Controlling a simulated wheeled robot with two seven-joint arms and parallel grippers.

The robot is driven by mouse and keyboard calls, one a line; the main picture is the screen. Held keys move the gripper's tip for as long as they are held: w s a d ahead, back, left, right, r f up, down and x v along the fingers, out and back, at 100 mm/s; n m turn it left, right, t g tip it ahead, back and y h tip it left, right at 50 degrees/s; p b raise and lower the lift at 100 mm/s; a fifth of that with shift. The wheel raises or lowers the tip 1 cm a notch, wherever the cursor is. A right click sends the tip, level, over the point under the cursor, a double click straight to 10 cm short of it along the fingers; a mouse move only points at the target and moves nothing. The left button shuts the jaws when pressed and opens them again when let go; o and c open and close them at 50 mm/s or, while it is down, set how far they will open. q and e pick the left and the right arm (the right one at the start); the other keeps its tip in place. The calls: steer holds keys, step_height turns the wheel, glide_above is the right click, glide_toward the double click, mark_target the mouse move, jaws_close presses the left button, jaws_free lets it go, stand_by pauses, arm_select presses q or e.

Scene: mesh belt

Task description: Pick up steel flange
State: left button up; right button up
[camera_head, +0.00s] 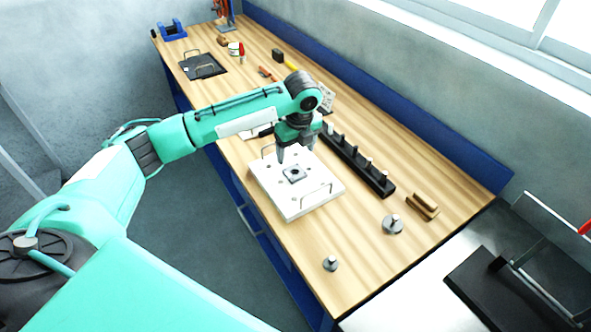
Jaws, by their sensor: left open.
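Two small steel flanges, each a round disc with a short upright stub, stand on the wooden bench: one (393,225) near the right side, the other (331,264) near the front edge. My left gripper (296,153) is open and points down over the back part of a white square plate (312,203). Nothing shows between the fingers. Both flanges are apart from the gripper, toward the near end of the bench. My right gripper is not in view.
A black rack (358,165) with several upright pegs stands right of the plate. A brown block (424,206) lies near the right flange. A black tray (205,66) and small tools lie farther back. The bench's near end is mostly clear; a blue backboard (440,150) edges it.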

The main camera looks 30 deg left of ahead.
mark_target(294, 174)
arm_select(q)
steer(key=f, duration=0.3)
steer(key=shift+w+a+f, duration=0.1)
steer(key=shift+w, duration=0.25)
steer(key=shift+w+f, duration=0.1)
steer(key=shift+f, duration=0.3)
steer(key=shift+a+f+p, duration=0.15)
steer(key=shift+f+p, duration=0.25)
steer(key=shift+p, duration=0.25)
steer(key=f, duration=0.2)
steer(key=f+p, duration=0.1)
steer(key=shift+w+a+f, duration=0.2)
steer(key=shift+f, duration=0.15)
steer(key=shift+f+p, duration=0.3)
steer(key=shift+f, duration=0.1)
steer(key=shift+c, duration=0.5)
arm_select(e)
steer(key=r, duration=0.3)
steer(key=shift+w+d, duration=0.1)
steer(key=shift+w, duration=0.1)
arm_select(q)
steer(key=c, duration=1.1)
steer(key=shift+c, duration=0.4)
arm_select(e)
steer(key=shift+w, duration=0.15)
arm_select(q)
steer(key=shift+w+r, duration=0.1)
steer(key=shift+r, duration=0.05)
